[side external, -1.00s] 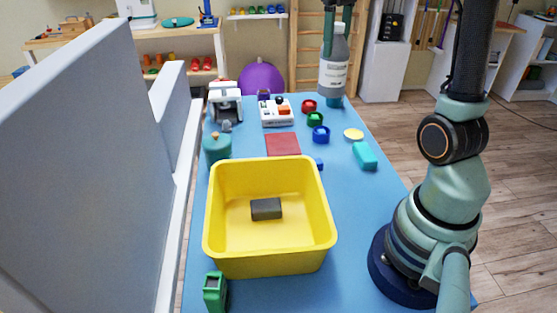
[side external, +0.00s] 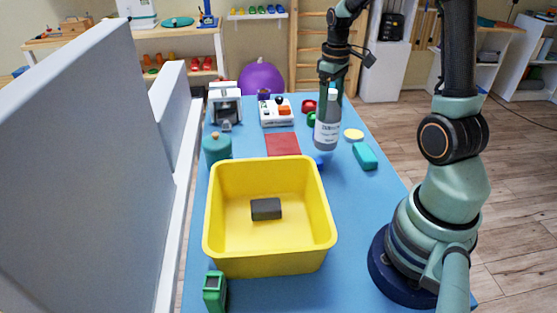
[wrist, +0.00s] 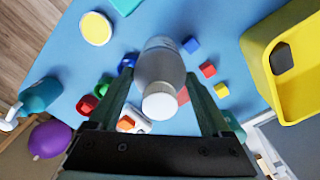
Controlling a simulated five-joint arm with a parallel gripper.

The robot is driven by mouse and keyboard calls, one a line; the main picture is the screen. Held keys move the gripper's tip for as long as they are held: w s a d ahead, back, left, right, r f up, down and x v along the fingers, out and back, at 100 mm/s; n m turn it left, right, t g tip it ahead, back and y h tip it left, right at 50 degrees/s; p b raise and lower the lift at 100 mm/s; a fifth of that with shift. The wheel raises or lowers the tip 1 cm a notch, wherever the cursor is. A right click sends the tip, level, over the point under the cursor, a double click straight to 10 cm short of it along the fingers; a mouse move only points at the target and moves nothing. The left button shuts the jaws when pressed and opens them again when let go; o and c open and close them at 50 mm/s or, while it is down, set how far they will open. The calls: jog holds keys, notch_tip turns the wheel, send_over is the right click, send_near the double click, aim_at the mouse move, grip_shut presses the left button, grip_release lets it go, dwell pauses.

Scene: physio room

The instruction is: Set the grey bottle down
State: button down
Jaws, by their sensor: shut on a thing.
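The grey bottle (side external: 327,132) with a white label and a pale cap hangs upright from my gripper (side external: 330,95) over the right middle of the blue table (side external: 360,215). In the wrist view the bottle (wrist: 160,68) is seen from its cap end, between the two fingers of my gripper (wrist: 159,88). The fingers are shut on it. I cannot tell from the side view whether its base touches the table.
A yellow bin (side external: 270,262) holding a dark block (side external: 266,209) stands in front. A red mat (side external: 283,144), teal box (side external: 364,156) and yellow disc (side external: 354,134) lie around the bottle. Red (wrist: 87,104), green (wrist: 103,86) and blue (wrist: 127,63) rings sit close by.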

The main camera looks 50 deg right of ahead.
jog(key=shift+f, duration=1.8)
grip_release()
notch_tip(320, 180, up, 12)
jog(key=shift+r, duration=0.1)
jog(key=s+a+r+t, duration=0.1)
jog(key=s+a+t, duration=0.1)
jog(key=a, duration=0.8)
jog(key=s+a+r+t, duration=0.1)
jog(key=s+a+t, duration=0.1)
jog(key=a, duration=0.9)
jog(key=shift+s+r+t, duration=0.2)
jog(key=shift+r+t, duration=0.05)
jog(key=shift+t, duration=0.55)
